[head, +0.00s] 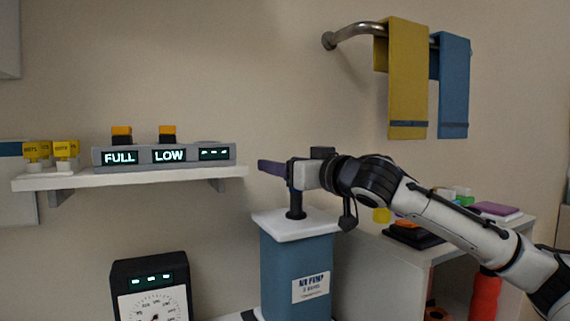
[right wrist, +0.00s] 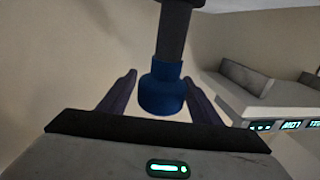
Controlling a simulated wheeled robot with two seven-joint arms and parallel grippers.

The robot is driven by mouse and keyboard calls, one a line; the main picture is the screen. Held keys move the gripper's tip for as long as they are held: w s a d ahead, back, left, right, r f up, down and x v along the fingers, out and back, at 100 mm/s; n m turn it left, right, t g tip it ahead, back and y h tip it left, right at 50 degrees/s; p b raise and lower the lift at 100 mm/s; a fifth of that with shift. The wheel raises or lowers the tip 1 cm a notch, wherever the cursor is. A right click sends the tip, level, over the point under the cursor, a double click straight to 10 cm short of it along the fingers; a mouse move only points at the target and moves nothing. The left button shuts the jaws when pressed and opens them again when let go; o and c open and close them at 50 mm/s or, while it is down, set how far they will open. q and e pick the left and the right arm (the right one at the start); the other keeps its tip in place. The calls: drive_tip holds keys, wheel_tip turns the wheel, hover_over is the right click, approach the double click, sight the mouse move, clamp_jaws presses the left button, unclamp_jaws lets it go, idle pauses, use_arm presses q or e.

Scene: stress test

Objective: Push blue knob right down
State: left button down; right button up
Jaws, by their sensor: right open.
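The blue knob (right wrist: 162,92) sits on a dark grey shaft (right wrist: 174,35) in the right wrist view, which appears upside down. The air pump (head: 298,268) is a blue box with a white top and an "AIR PUMP" label. Its dark rod (head: 295,203) rises from the top, below my gripper. The purple fingers of that gripper (right wrist: 160,77) are open, one on each side of the knob. I cannot tell whether they touch it. My left gripper is not in view.
A wall shelf (head: 130,178) at left holds a grey panel (head: 190,165) showing "FULL" and "LOW". A black gauge box (head: 150,280) stands left of the pump. A white cabinet (head: 400,255) is at right. Yellow (head: 408,80) and blue (head: 453,85) towels hang above.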

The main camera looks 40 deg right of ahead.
sight(285, 212)
drive_tip(key=shift+c, duration=0.2)
drive_tip(key=c, duration=1.4)
wheel_tip(285, 212, down, 5)
drive_tip(key=b, duration=0.4)
drive_tip(key=shift+b, duration=0.35)
clamp_jaws()
drive_tip(key=shift+f, duration=0.1)
drive_tip(key=shift+w+a, duration=0.1)
drive_tip(key=o, duration=1.4)
unclamp_jaws()
drive_tip(key=shift+o, duration=0.2)
